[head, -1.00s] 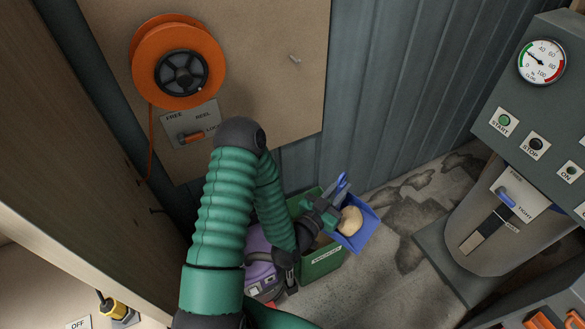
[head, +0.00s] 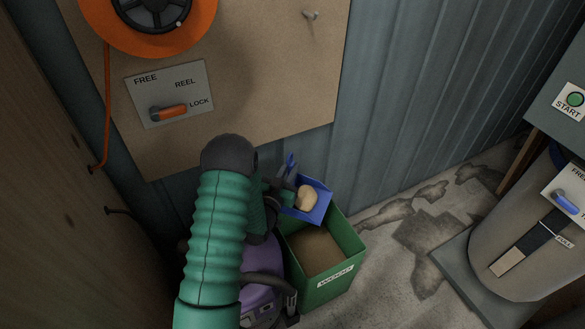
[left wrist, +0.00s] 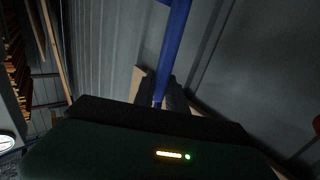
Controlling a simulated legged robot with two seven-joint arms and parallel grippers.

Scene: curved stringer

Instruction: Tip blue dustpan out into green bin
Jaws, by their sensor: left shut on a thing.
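The blue dustpan (head: 321,205) shows in the head view with a pale tan heap (head: 306,197) in it. It is above the back left part of the green bin (head: 350,243), which has a label on its front and brown material inside. My left gripper (head: 283,193) is shut on the dustpan's handle, at the pan's left side. In the left wrist view the blue handle (left wrist: 173,45) rises from between the dark fingers (left wrist: 160,92). Part of the gripper is hidden behind my arm in the head view. My right gripper is not in view.
A purple machine (head: 262,300) stands against the bin's left side, partly behind my arm. A board with an orange reel (head: 190,25) and a lock lever (head: 170,112) is on the wall behind. A grey cylinder machine (head: 520,250) stands at right. Cracked floor lies between.

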